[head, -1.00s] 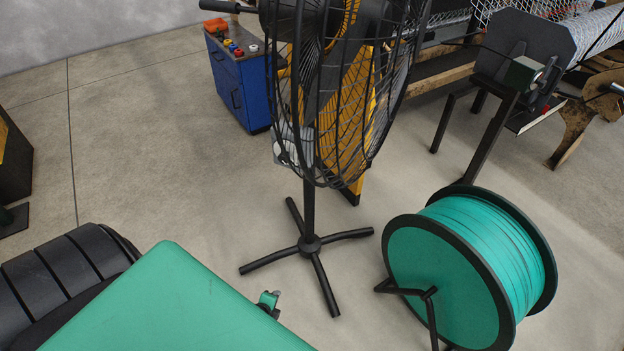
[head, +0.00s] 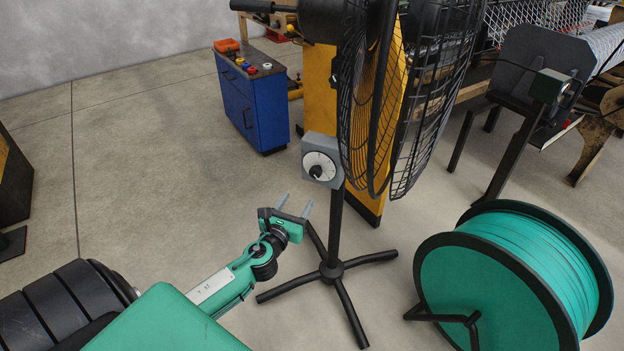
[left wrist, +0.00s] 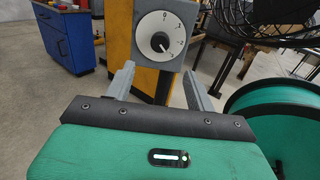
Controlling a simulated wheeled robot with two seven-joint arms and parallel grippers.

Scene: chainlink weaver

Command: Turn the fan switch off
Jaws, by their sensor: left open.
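The fan (head: 385,95) stands on a black pole with a splayed foot. Its switch is a black knob (head: 316,172) on a white dial in a grey box (head: 322,146) fixed to the pole below the cage. In the left wrist view the knob (left wrist: 158,42) sits at the dial's centre, with numbers around it; its pointer slants to the lower right. My left gripper (head: 294,201) is open and empty, below and slightly left of the box in the head view. Its two fingers (left wrist: 158,82) point toward the box, apart from the knob. My right gripper is not in view.
A large green cable spool (head: 520,270) stands right of the fan's foot (head: 331,270). A blue cabinet (head: 250,100) stands behind, with a yellow post (head: 322,85) near it. Dark machinery (head: 530,70) fills the back right. The floor at left is mostly clear.

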